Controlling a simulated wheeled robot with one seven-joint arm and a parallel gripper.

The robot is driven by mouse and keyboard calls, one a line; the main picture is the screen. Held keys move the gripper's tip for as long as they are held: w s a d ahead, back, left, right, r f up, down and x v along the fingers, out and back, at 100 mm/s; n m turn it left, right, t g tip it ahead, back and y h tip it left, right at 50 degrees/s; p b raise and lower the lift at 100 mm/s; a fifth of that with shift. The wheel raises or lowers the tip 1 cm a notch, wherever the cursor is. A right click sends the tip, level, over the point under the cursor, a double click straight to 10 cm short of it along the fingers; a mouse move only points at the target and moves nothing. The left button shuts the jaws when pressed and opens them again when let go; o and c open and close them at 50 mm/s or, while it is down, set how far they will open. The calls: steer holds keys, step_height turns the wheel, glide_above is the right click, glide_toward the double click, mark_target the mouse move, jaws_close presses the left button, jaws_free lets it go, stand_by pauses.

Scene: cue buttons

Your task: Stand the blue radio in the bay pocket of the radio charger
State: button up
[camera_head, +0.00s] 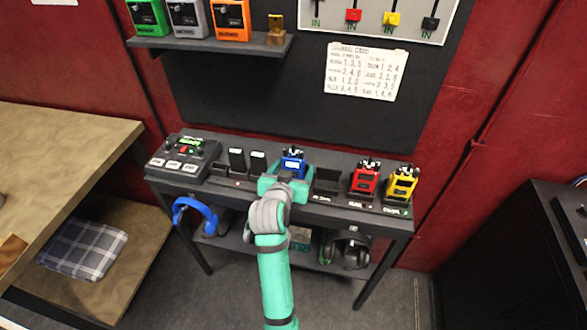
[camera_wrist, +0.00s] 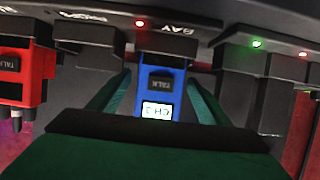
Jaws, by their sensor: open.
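The blue radio (camera_head: 293,163) stands upright in the middle of the radio charger (camera_head: 340,204). In the wrist view the blue radio (camera_wrist: 161,84) shows its lit screen, and its lower end meets the pocket marked BAY (camera_wrist: 168,42), with a red light beside that word. How deep it sits cannot be told. My gripper (camera_head: 284,184) is at the radio. In the wrist view my gripper's fingers (camera_wrist: 158,92) are open, one on each side of the radio, with small gaps that look clear of it.
A red radio (camera_head: 365,178) and a yellow radio (camera_head: 401,184) stand in the charger to the right, beyond an empty pocket (camera_head: 327,182). Two dark upright items (camera_head: 247,160) and a button box (camera_head: 183,157) are left. A shelf (camera_head: 210,44) hangs above.

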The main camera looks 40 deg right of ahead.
steer(key=v, duration=1)
steer(key=shift+s+a, duration=0.2)
steer(key=shift+a, duration=0.05)
steer(key=s+a+f+n+t+y, duration=0.3)
steer(key=s+a+f+n, duration=0.15)
steer(key=a+f, duration=0.4)
steer(key=s+a+f+n+t+y, duration=0.2)
steer(key=s+a+f+n+y, duration=0.15)
steer(key=s+a+f, duration=0.5)
steer(key=s+a+r+n+t+y, duration=0.1)
steer(key=s+a+r+y, duration=0.1)
steer(key=s+a, duration=0.4)
steer(key=s+a+r+n+y, duration=0.1)
steer(key=s+a, duration=0.5)
steer(key=s, duration=0.6)
steer(key=shift+a+r+t+y, duration=0.2)
steer(key=shift+r+t+y, duration=0.15)
steer(key=shift+r+t, duration=0.1)
stand_by(0.5)
